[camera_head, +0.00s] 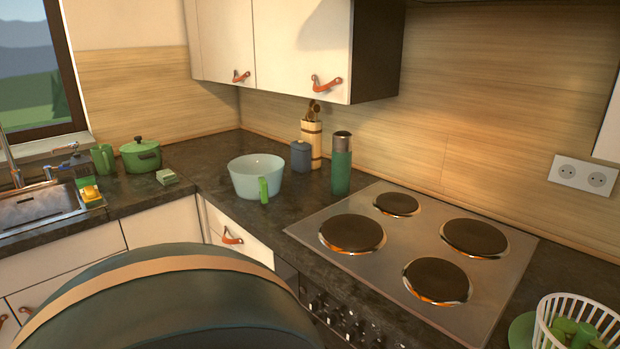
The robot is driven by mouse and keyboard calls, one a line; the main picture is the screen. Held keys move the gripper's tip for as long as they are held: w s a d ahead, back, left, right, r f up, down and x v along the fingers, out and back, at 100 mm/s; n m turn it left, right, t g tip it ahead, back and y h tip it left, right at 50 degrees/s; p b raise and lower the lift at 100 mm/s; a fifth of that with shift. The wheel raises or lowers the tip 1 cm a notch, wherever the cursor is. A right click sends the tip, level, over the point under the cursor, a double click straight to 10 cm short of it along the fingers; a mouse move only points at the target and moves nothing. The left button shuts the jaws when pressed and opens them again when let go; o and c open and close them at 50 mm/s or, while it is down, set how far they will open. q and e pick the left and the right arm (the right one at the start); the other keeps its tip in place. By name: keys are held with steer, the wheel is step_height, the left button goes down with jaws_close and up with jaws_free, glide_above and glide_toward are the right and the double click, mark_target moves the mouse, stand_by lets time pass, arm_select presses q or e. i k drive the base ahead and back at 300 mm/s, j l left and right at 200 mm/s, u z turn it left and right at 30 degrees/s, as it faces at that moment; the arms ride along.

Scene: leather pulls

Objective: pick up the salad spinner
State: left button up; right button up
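No closed, lidded salad spinner shows plainly. A white slotted basket (580,318) with green pieces in it stands on the counter at the lower right, partly cut off by the frame edge. It looks like a spinner basket, but I cannot tell for sure. A pale blue bowl (245,183) with a green handle-like piece at its front stands in the counter corner, left of the hob. Neither of my grippers is in view.
The hob (396,243) lies between bowl and basket. A green flask (341,165), blue jar (301,156) and utensil block (312,146) stand behind the bowl. A green pot (141,157) is near the sink. A large dark rounded thing (170,305) fills the lower left foreground.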

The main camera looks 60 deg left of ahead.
mark_target(254, 176)
steer(key=u, duration=3.7)
steer(key=z, duration=0.2)
steer(key=i+z, duration=0.55)
steer(key=z, duration=0.2)
steer(key=i+j+z, duration=0.15)
steer(key=z, duration=0.25)
steer(key=i, duration=0.1)
